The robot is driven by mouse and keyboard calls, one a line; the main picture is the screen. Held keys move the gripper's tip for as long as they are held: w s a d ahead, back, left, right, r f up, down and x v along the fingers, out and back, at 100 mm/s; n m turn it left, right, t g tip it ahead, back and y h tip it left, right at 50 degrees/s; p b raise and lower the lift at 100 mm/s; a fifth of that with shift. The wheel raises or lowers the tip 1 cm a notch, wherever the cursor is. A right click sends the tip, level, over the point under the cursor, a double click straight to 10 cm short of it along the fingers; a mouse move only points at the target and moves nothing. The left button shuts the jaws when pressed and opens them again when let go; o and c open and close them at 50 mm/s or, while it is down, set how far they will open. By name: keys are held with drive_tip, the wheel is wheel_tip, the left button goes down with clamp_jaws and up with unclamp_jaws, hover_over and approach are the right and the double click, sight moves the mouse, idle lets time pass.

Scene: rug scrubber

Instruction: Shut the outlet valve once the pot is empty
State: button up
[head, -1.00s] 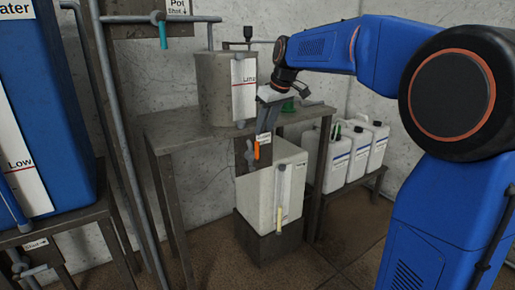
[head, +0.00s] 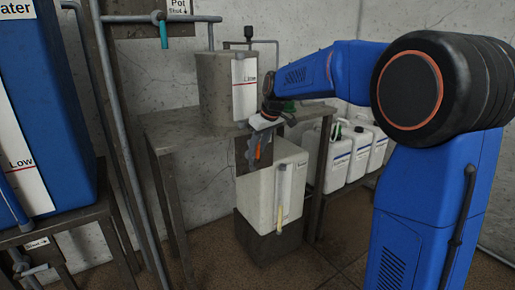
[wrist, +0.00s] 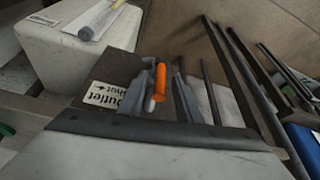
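The grey pot (head: 214,90) stands on the table, with a white level strip (head: 245,85) and a red line on its side. Its contents cannot be seen. The outlet valve's orange handle (head: 257,153) is below the pot, in front of a dark plate. It also shows in the wrist view (wrist: 160,76), beside a label (wrist: 104,95) reading "Outlet" and "shut". My gripper (head: 259,150) is at the handle. In the wrist view its grey fingers (wrist: 160,92) stand apart on either side of the handle, with gaps visible.
A white tank (head: 262,190) with a sight tube, yellowish low down, stands under the outlet. White canisters (head: 338,158) stand to the right. The grey table (head: 165,130) carries the pot. A blue water tank (head: 65,110) and upright pipes are at the left.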

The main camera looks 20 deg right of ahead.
clamp_jaws()
drive_tip(key=shift+a, duration=0.1)
drive_tip(key=a+t+h, duration=0.1)
drive_tip(key=h, duration=0.1)
drive_tip(key=a+f+n+t+h, duration=0.1)
drive_tip(key=h, duration=0.2)
drive_tip(key=s+a+n+h, duration=0.1)
drive_tip(key=h, duration=0.1)
drive_tip(key=shift+s+a+f+t+h, duration=0.1)
drive_tip(key=shift+a+f+t+h, duration=0.25)
drive_tip(key=shift+t+h, duration=0.05)
drive_tip(key=f+t+h, duration=0.1)
drive_tip(key=h, duration=0.1)
drive_tip(key=a+n+t+h, duration=0.1)
drive_tip(key=shift+s+f+h, duration=0.2)
drive_tip(key=shift+f+h, duration=0.2)
drive_tip(key=shift+a+f+n+t+h, duration=0.1)
drive_tip(key=shift+f+n+t+h, duration=0.2)
drive_tip(key=shift+f+t+h, duration=0.45)
drive_tip(key=shift+a+f+n+t+h, duration=0.1)
drive_tip(key=shift+f+n+t+h, duration=0.2)
drive_tip(key=shift+h, duration=0.75)
drive_tip(key=shift+s, duration=0.1)
unclamp_jaws()
